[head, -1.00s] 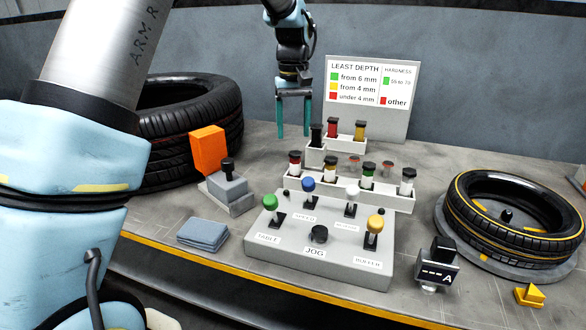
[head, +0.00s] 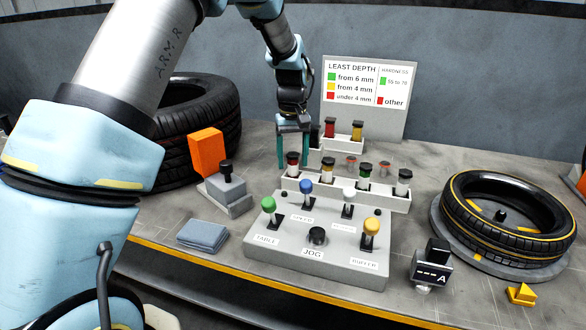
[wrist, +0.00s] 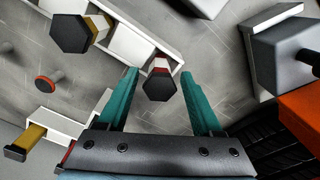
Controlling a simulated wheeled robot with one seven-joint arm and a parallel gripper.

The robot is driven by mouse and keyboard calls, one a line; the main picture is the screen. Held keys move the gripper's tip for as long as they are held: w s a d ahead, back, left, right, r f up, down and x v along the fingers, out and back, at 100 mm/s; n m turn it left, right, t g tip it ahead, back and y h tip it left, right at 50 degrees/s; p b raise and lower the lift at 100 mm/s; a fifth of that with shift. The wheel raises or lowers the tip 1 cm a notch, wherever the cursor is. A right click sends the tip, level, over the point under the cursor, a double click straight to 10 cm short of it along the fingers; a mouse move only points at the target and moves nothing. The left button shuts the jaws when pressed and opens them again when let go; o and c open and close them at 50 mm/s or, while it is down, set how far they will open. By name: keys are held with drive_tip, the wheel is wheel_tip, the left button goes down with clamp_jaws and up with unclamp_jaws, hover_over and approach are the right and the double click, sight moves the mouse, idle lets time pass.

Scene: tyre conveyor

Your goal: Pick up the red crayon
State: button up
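A red-banded stick (head: 292,167) with a dark cap stands upright at the left end of the front white rack (head: 345,195). In the wrist view this stick (wrist: 159,68) shows its dark six-sided cap between my finger lines. A fuller red stick (head: 330,129) with a dark cap stands in the rear white rack (head: 345,144). I cannot tell for certain which is the red crayon. My gripper (head: 294,158) is open, pointing down over the front rack's left end, its teal fingers on either side of the red-banded stick. Contact is not visible.
Yellow (head: 327,170), green (head: 365,176) and white-banded (head: 403,183) sticks share the front rack. A control box (head: 320,262) with coloured knobs stands in front. An orange-backed grey device (head: 207,150) is to the left. A tyre (head: 505,220) lies at right.

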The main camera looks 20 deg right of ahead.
clamp_jaws()
idle(0.3)
wheel_tip(320, 180, up, 10)
drive_tip(key=shift+r+b, duration=0.1)
drive_tip(key=shift+b, duration=0.6)
drive_tip(key=c, duration=0.5)
unclamp_jaws()
drive_tip(key=shift+c, duration=0.2)
clamp_jaws()
